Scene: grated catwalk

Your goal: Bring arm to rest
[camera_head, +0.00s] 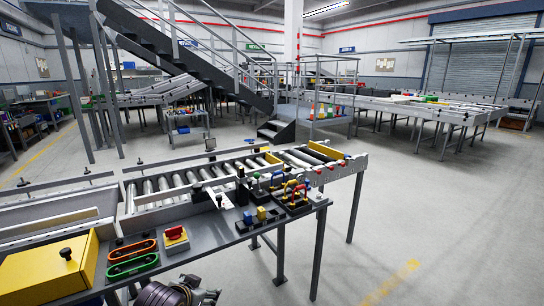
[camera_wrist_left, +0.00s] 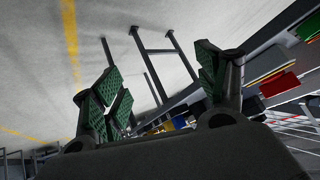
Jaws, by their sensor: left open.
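My left gripper (camera_head: 184,292) shows at the bottom edge of the head view, in front of the near side of the workbench; only part of the arm and gripper is in frame. In the left wrist view its two fingers with green ridged pads (camera_wrist_left: 160,82) stand wide apart with nothing between them. Beyond the fingers lie bare floor and the metal legs of a stand. My right gripper is in neither view.
The grey workbench (camera_head: 196,255) carries a yellow box (camera_head: 48,272), an orange handle (camera_head: 132,250), a green handle (camera_head: 133,267), a red-and-yellow switch (camera_head: 175,238) and a rack of padlocks (camera_head: 291,199). A roller conveyor (camera_head: 190,183) runs behind. Open floor (camera_head: 430,220) lies right.

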